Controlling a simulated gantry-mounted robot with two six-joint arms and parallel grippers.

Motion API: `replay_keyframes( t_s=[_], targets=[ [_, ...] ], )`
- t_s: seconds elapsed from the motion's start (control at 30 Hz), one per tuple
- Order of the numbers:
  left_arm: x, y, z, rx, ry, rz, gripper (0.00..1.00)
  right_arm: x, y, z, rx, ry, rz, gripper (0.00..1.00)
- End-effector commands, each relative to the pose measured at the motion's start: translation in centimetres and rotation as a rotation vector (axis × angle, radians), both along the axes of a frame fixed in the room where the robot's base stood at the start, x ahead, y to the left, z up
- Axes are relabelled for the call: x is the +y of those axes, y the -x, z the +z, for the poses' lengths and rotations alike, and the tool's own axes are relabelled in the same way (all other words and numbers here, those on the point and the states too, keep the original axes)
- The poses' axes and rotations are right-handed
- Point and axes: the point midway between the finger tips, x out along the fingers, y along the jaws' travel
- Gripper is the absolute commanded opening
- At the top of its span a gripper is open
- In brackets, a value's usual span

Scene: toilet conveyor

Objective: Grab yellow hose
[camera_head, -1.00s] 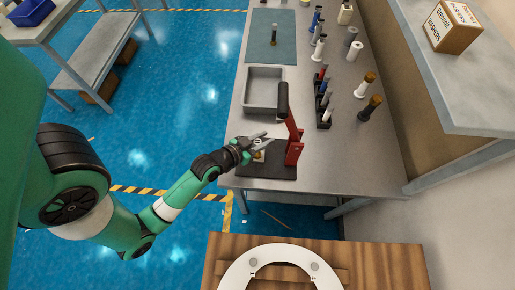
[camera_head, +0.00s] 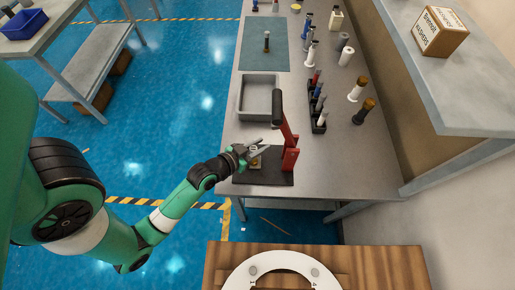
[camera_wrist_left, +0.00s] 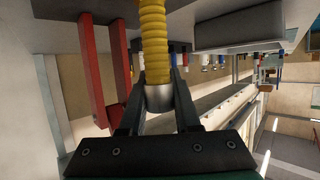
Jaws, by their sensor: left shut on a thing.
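The yellow hose (camera_wrist_left: 153,42) is ribbed and runs down from the top of the left wrist view. It ends in a metal collar (camera_wrist_left: 160,98) between the two fingers of my left gripper (camera_wrist_left: 158,95). My left gripper is shut on this end. In the head view my left gripper (camera_head: 260,151) is over the black base plate of the red lever press (camera_head: 290,158). Only a small yellowish bit shows under the fingers there; the rest of the hose is hidden. My right gripper is out of view.
A grey tray (camera_head: 260,118) lies behind the press. A black rack (camera_head: 319,120) with several coloured handles and brown-topped pieces (camera_head: 364,112) stand to the right. A wooden crate (camera_head: 225,265) with a white toilet seat (camera_head: 285,262) is in front. The blue mat (camera_head: 251,50) is mostly clear.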

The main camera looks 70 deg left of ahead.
Motion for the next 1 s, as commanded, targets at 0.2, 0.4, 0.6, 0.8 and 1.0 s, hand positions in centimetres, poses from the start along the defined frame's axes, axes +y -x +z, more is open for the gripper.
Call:
replay_keyframes(
  t_s=[0.2, 0.4, 0.6, 0.8, 1.0],
  targets=[
    [0.0, -0.1, 2.8, -0.004, -0.004, 0.0, 0.0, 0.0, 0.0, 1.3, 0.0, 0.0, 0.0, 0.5],
    [-2.5, 2.6, 7.9, -0.001, -0.002, -0.005, 0.0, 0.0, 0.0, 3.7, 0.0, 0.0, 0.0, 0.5],
    [-7.0, 7.2, 11.0, 0.004, -0.004, -0.018, 0.0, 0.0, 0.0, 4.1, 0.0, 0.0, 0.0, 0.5],
    [-8.9, 9.1, 12.0, 0.018, 0.001, -0.019, 0.0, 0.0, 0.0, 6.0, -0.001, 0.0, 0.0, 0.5],
    [-9.5, 10.0, 12.4, 0.018, 0.0, -0.012, 0.0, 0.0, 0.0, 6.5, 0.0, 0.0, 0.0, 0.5]
  ],
)
